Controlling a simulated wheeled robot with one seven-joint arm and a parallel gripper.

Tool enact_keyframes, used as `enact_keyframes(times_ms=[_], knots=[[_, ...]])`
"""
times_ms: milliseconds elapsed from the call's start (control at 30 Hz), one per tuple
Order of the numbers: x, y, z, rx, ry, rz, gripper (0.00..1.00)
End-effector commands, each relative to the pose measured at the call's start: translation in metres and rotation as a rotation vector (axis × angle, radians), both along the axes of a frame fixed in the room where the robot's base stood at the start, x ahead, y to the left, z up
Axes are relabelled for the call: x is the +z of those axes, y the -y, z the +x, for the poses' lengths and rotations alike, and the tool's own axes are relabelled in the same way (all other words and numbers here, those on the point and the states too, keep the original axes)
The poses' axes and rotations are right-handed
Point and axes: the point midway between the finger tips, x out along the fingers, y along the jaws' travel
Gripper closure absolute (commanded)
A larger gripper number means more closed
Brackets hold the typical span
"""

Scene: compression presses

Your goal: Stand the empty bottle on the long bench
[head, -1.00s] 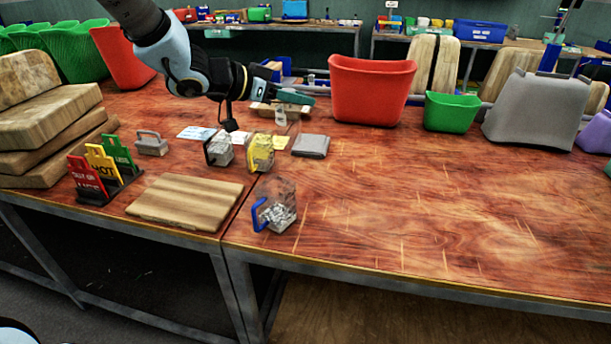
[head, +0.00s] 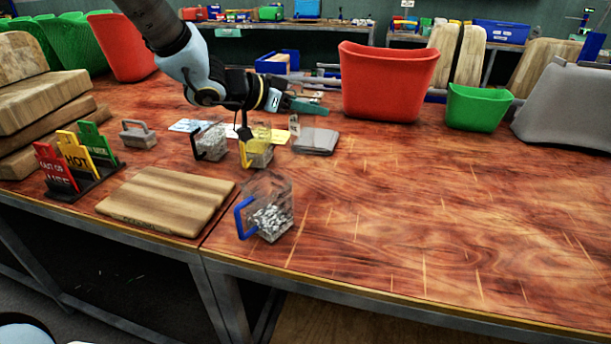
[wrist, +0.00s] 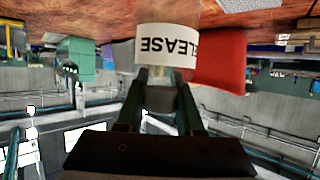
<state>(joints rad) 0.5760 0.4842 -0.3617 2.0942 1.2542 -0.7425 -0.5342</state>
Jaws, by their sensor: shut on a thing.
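My gripper (head: 308,105) reaches over the back part of the long wooden bench (head: 430,215), left of the red bin. In the wrist view my gripper (wrist: 160,75) is shut on the narrow end of a clear bottle (wrist: 167,12). The bottle's white label (wrist: 165,45) shows upside-down letters, partly "ELEASE". The bottle looks see-through, with nothing visible inside. In the head view it is small and partly hidden, below the fingers. I cannot tell whether its base touches the bench.
A red bin (head: 385,85) and a green bin (head: 478,107) stand behind. A grey pad (head: 316,141) and jugs with yellow (head: 258,150), black (head: 208,143) and blue (head: 268,215) handles are near the arm. A cutting board (head: 168,200) lies left. The bench's right front is clear.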

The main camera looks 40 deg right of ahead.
Motion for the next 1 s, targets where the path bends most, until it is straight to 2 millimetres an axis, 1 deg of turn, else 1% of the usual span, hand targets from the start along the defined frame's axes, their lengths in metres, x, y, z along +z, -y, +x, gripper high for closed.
enact_keyframes(times_ms=[33, 200, 367, 600, 700, 1000], knots=[[-0.012, 0.000, 0.000, 0.000, -0.004, 0.004, 1.00], [-0.041, 0.000, -0.001, 0.000, -0.004, 0.003, 1.00], [-0.055, 0.000, -0.001, -0.001, -0.001, 0.001, 1.00], [-0.086, 0.000, 0.000, -0.001, -0.002, 0.003, 1.00], [-0.090, 0.000, 0.000, -0.001, 0.000, 0.000, 1.00], [-0.093, 0.000, 0.000, -0.001, 0.000, 0.000, 1.00]])
